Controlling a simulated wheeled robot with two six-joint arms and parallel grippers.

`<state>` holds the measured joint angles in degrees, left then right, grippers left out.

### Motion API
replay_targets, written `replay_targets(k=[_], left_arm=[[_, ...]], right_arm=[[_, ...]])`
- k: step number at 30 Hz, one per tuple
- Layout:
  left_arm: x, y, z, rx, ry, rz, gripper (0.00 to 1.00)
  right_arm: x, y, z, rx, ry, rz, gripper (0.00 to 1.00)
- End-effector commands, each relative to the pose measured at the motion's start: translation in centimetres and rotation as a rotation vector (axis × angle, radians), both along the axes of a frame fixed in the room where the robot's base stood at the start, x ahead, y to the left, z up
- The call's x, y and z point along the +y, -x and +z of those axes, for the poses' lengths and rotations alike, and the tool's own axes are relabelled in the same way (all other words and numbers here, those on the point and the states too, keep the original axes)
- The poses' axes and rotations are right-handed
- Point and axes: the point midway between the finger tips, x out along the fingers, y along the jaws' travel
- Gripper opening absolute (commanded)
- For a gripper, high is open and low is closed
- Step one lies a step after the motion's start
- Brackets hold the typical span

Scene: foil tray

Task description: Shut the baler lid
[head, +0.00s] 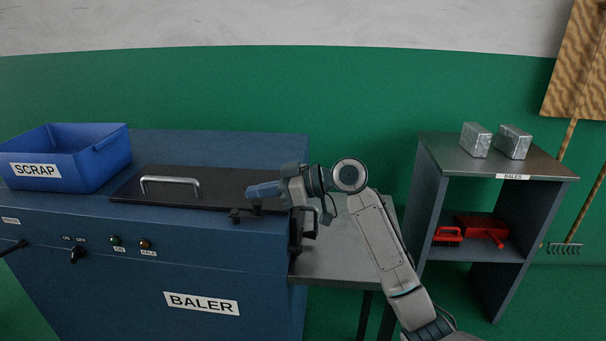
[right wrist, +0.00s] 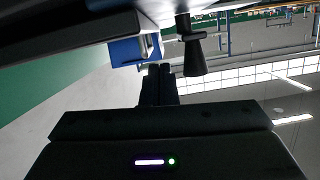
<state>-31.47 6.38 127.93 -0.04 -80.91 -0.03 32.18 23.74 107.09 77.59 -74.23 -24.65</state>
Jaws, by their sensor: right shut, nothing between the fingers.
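The baler (head: 200,303) is a big blue machine at the left in the head view. Its lid is a black panel (head: 215,183) with a silver bar handle (head: 170,181), and it looks flat on the baler top; I cannot tell whether it is fully down. My right gripper (head: 262,190) is shut and empty, pointing left at the lid's right end; I cannot tell whether it touches. The right wrist view shows its dark fingers (right wrist: 158,83) together, beside a dark knob-like part (right wrist: 193,52). My left gripper is not in view.
A blue SCRAP bin (head: 95,165) stands on the baler's left end. A grey side table (head: 345,262) adjoins its right. Farther right, a shelf (head: 440,145) holds two silver bales (head: 476,140) on top and a red dustpan (head: 482,229) below.

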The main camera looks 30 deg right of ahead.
Motion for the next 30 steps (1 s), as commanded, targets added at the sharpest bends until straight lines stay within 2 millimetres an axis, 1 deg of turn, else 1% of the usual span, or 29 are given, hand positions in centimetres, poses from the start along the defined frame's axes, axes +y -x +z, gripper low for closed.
replay_targets(k=[1, 4, 5, 15, 21, 25, 30], left_arm=[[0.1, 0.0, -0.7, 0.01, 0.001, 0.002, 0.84], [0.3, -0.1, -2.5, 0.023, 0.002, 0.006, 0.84], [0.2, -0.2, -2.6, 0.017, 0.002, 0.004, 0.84], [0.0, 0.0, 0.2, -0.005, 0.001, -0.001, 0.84], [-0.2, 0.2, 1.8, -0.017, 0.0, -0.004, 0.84], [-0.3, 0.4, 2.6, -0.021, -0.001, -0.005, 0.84], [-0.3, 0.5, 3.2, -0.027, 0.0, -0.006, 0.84]], right_arm=[[0.0, 0.0, 0.7, -0.002, 0.0, -0.001, 0.0], [0.1, -0.1, 1.4, -0.002, 0.0, -0.003, 0.0], [-0.4, 0.1, 1.2, -0.002, 0.003, -0.005, 0.0], [-4.4, 2.9, 2.1, -0.002, 0.005, -0.005, 0.0], [-6.4, 4.3, 2.8, -0.001, 0.004, -0.005, 0.0], [-7.3, 4.9, 3.1, -0.002, 0.002, -0.004, 0.0], [-7.8, 5.4, 3.3, -0.001, 0.001, -0.003, 0.0]])
